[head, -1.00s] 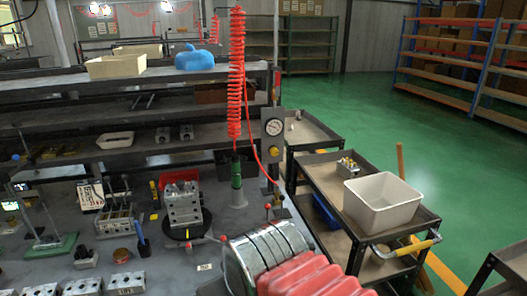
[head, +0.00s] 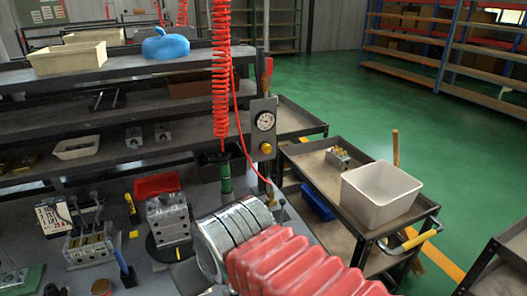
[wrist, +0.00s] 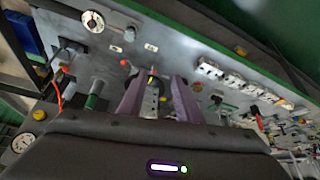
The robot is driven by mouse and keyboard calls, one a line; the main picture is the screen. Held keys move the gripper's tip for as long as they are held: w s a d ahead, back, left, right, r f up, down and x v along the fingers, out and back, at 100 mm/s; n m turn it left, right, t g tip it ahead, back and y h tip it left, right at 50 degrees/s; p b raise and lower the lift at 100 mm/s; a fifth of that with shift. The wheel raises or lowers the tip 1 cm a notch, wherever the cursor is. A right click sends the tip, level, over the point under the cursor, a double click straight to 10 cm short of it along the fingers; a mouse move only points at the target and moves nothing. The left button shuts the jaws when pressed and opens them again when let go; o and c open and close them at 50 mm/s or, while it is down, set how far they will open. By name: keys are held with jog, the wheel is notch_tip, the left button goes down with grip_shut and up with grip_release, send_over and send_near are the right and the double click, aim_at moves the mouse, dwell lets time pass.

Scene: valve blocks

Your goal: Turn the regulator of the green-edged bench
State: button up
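A round gauge (head: 265,121) with a yellow knob (head: 266,148) below it sits on a grey upright plate at the right end of the bench (head: 120,268). In the wrist view a yellow knob (wrist: 40,115) and a gauge (wrist: 21,143) show at the lower left. A second, larger dial (wrist: 92,20) lies near the bench's green edge (wrist: 190,45) at upper left; I cannot tell which is the regulator. My gripper (wrist: 158,95) is open, its purple fingers apart, with a metal valve block (wrist: 149,103) seen between and beyond them. It is not visible in the head view.
A red coiled hose (head: 221,80) hangs above a green cylinder (head: 225,180) beside the gauge post. Valve blocks and tools crowd the bench on the left. A trolley with a white bin (head: 382,193) stands at right. Green floor (head: 320,100) is clear behind.

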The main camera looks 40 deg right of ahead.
jog(key=shift+o, duration=1.4)
jog(key=shift+w+d, duration=0.15)
jog(key=shift+w, duration=0.1)
jog(key=shift+o, duration=0.6)
jog(key=w+d+r+n+t+h, duration=0.1)
jog(key=w+d+n, duration=0.4)
jog(key=w+d, duration=0.6)
jog(key=shift+w+d+t+h, duration=0.25)
jog(key=shift+w+t+h, duration=0.2)
jog(key=shift+t+h, duration=0.45)
jog(key=w+d+n+t+h, duration=0.25)
jog(key=w+d+n, duration=0.55)
jog(key=d, duration=0.4)
jog(key=d+f+n+t, duration=0.3)
jog(key=d+n, duration=0.4)
jog(key=d, duration=0.1)
jog(key=d+f+n+t, duration=0.3)
jog(key=d+n, duration=0.4)
jog(key=d, duration=0.2)
jog(key=shift+w+d+n+y, duration=0.15)
jog(key=shift+w+n+y, duration=0.15)
jog(key=shift+y, duration=0.05)
jog(key=shift+t, duration=0.25)
